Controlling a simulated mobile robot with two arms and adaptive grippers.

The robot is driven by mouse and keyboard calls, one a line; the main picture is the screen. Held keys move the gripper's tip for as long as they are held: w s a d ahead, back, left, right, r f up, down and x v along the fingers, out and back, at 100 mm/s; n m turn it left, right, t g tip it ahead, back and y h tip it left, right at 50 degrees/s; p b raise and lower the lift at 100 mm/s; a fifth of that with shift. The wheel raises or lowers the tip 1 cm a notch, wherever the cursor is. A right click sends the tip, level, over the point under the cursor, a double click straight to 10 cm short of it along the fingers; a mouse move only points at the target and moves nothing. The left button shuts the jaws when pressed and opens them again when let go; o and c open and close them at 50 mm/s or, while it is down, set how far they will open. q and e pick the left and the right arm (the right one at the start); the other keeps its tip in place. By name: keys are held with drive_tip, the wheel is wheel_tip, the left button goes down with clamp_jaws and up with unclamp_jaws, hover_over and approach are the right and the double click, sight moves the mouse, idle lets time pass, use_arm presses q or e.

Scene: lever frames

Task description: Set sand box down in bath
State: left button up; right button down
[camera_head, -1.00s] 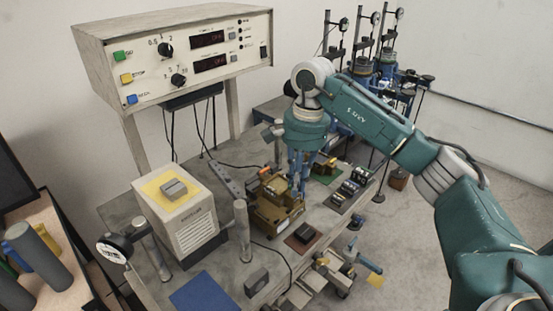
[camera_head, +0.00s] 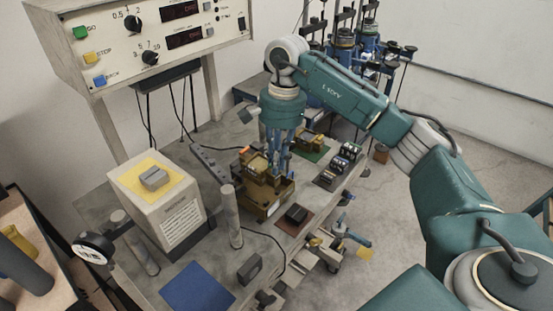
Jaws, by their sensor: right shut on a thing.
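My right gripper (camera_head: 281,160) comes down from above at the middle of the bench, its blue fingers shut on a brass-coloured box with a pale top, which I take as the sand box (camera_head: 256,164). The fingers partly hide this box. Right under it is a larger brass-brown open housing, which looks like the bath (camera_head: 266,205). The sand box appears upright, at or just inside the top of the bath. I cannot tell whether it rests on the bath floor. My left gripper is not in view.
A similar brass box (camera_head: 308,139) sits on a green mat behind. A dark block lies on a brown mat (camera_head: 287,226) in front, and a tray of small weights (camera_head: 340,166) is at right. A grey post (camera_head: 230,216) and white cabinet (camera_head: 164,203) stand left. A blue mat (camera_head: 197,288) is clear.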

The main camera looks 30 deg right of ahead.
sight(276, 180)
drive_tip(key=shift+f, duration=0.25)
drive_tip(key=shift+s+f+b, duration=0.1)
drive_tip(key=shift+f+b, duration=0.1)
drive_tip(key=shift+b, duration=0.1)
drive_tip(key=shift+f+b, duration=0.5)
drive_tip(key=shift+f, duration=0.2)
drive_tip(key=shift+f+b, duration=0.35)
drive_tip(key=shift+f, duration=0.1)
drive_tip(key=shift+f+b, duration=0.5)
drive_tip(key=shift+f, duration=0.2)
drive_tip(key=shift+f+b, duration=0.5)
drive_tip(key=shift+f, duration=0.15)
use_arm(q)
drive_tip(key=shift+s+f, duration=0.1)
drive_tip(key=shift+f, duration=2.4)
use_arm(e)
drive_tip(key=shift+f, duration=0.4)
